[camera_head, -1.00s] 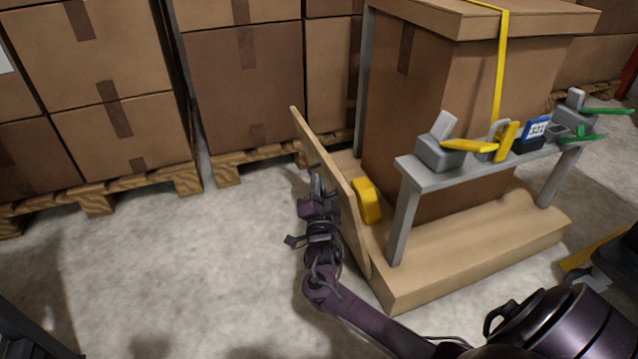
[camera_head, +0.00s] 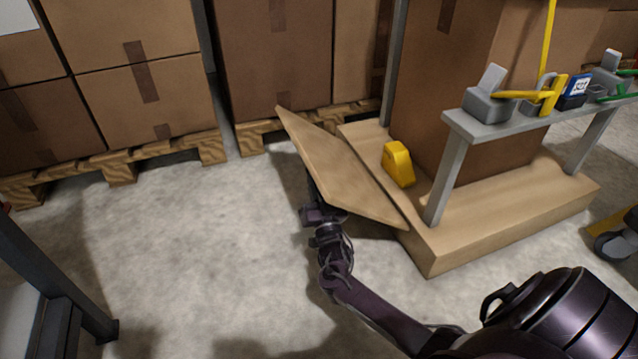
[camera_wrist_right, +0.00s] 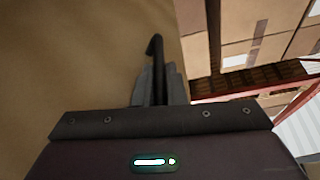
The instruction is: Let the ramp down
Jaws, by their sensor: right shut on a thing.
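The ramp (camera_head: 338,172) is a flat wooden panel at the left end of the wooden platform (camera_head: 520,208). It leans outward to the left, partly lowered, with its outer edge well above the floor. My right gripper (camera_wrist_right: 160,85) is shut on the ramp's dark handle (camera_wrist_right: 154,48), which has a hooked end. In the head view my right gripper is under the ramp's outer side and mostly hidden by it. In the wrist view the ramp's brown face fills the left side. My left gripper is not in view.
A yellow block (camera_head: 398,164) sits on the platform just behind the ramp. A tall carton (camera_head: 480,100) and a grey rack (camera_head: 540,118) with levers stand on the platform. Stacked cartons (camera_head: 145,90) on pallets stand behind. The concrete floor (camera_head: 210,240) left of the ramp is clear.

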